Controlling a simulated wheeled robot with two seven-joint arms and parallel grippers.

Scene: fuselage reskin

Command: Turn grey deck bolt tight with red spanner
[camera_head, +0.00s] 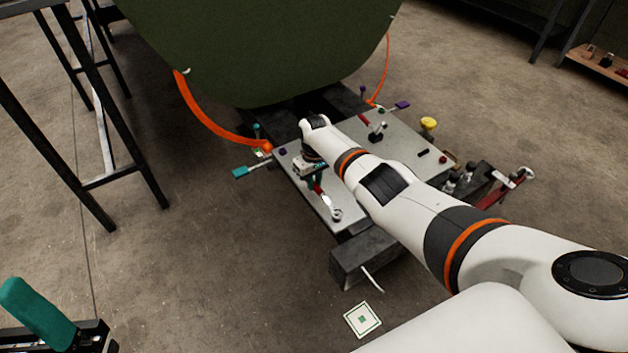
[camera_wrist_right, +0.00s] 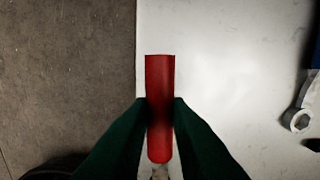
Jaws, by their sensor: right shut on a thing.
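My right gripper (camera_head: 317,186) is shut on the red handle of the spanner (camera_head: 327,201), over the left part of the pale deck plate (camera_head: 352,198). The spanner's silver ring end (camera_head: 335,214) points toward the near edge of the plate. In the right wrist view, the dark green fingers grip the red handle (camera_wrist_right: 160,100) from both sides. I cannot make out the grey deck bolt; whether it sits under the ring end cannot be told. A teal finger of my left gripper (camera_head: 38,314) shows at the lower left; its opening cannot be judged.
A green fuselage skin (camera_head: 260,50) overhangs the far end of the plate, with an orange hose (camera_head: 200,113) beside it. Dark metal stands (camera_head: 100,120) are at left. The floor between is clear.

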